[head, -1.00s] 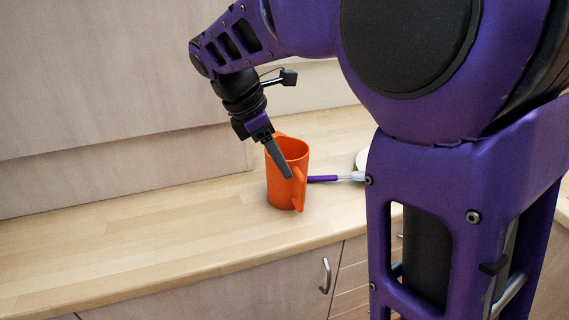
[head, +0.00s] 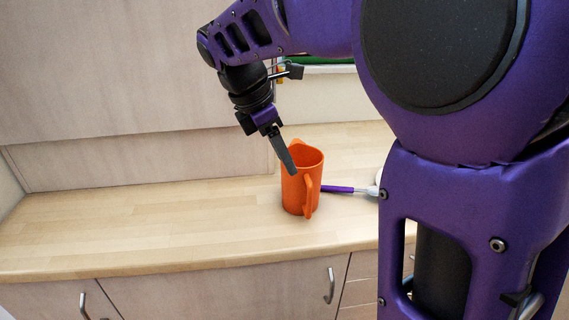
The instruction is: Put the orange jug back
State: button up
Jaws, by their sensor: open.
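The orange jug (head: 299,194) stands upright on the wooden worktop, its handle facing the front right. My gripper (head: 289,166) points down at the jug's rim from the upper left. One dark finger shows over the near left part of the rim; the other finger is hidden, so I cannot tell whether it is inside the jug. The gripper is open and holds nothing.
A purple-handled utensil (head: 339,189) lies on the worktop right of the jug, close to a white object (head: 379,176) partly hidden by my arm. The worktop (head: 150,215) left of the jug is clear. Cupboard doors with handles (head: 329,286) are below.

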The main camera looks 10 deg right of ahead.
aim_at(309, 216)
jog(key=b+x, duration=0.3)
jog(key=x, duration=1.3)
jog(key=shift+d+r, duration=0.1)
grip_shut()
jog(key=shift+r, duration=0.1)
dwell(0.7)
